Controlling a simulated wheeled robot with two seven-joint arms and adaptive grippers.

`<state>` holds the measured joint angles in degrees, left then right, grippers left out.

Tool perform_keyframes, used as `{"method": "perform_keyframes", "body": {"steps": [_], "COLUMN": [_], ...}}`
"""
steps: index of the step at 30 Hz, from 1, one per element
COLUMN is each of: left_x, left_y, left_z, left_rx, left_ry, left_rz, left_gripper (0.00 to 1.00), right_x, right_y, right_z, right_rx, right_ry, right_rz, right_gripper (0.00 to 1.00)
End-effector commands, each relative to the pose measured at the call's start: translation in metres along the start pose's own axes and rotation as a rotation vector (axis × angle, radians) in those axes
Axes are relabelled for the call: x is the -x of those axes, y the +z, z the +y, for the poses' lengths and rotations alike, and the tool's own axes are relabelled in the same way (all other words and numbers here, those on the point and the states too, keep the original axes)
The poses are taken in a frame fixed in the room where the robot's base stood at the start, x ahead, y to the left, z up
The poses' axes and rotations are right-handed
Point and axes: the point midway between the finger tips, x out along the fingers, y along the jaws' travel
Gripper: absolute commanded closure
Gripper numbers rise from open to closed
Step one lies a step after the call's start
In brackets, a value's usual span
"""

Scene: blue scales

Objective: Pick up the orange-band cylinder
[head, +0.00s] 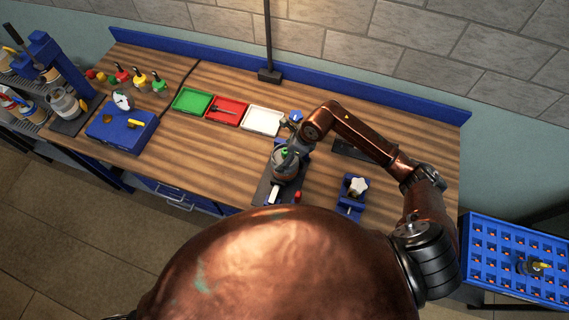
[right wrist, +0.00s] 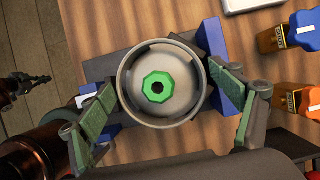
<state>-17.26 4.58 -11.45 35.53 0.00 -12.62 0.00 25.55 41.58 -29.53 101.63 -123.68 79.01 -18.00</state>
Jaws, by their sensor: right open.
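The cylinder (head: 284,163) stands upright on a dark stand near the front middle of the bench, with a dull orange-brown band around its side. In the right wrist view the cylinder (right wrist: 140,108) shows from above as a grey round body with a rim and a green knob; its band is hidden there. My right gripper (head: 285,152) is over the cylinder. In the right wrist view its open fingers (right wrist: 168,96) lie on either side of the cylinder; I cannot tell whether they touch it.
Green (head: 192,101), red (head: 240,116) and white (head: 263,121) trays lie behind to the left. A blue fixture with a white star knob (head: 359,187) stands to the right. A blue box with a dial (head: 116,132) is at left. A blue rack (head: 490,240) is far right.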

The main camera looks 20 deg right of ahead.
Motion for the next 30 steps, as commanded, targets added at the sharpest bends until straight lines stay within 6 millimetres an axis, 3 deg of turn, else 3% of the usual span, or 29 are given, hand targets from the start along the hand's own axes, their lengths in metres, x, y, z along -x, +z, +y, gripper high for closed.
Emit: {"method": "perform_keyframes", "body": {"steps": [7,30], "left_x": [-0.0002,-0.0002], "left_y": [-0.0033,-0.0019], "left_z": [-0.0009,-0.0007], "left_rx": [-0.001,-0.001], "left_ry": [-0.001,-0.001], "left_rz": [0.004,0.002], "left_gripper": [1.0,1.0], "right_x": [-0.0024,-0.002], "right_y": [0.0,0.0004], "right_z": [-0.0003,-0.0002], "right_rx": [0.002,0.002], "right_ry": [-0.001,0.0], "right_rz": [0.001,0.001], "right_gripper": [0.16,0.69]}}
